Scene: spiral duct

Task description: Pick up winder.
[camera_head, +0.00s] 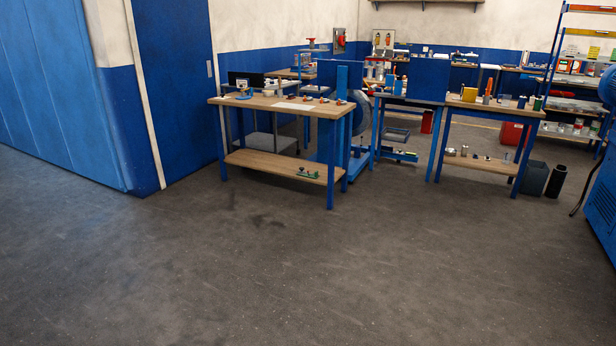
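I cannot tell for certain which thing is the winder; the objects are far off and small. A small blue device with a round top (244,92) stands on the left end of the near workbench (262,104). A small green item with reddish parts (308,172) lies on the bench's lower wooden shelf (262,164). Several small red and green pieces (309,98) lie along the bench top, beside a white sheet (294,106). Neither of my grippers is in view.
A wide stretch of bare grey floor (290,270) lies before the benches. A second bench (490,104) stands to the right, with black bins (555,181) by it. A blue wall and door (172,85) close the left. A blue machine (603,205) stands at the right edge.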

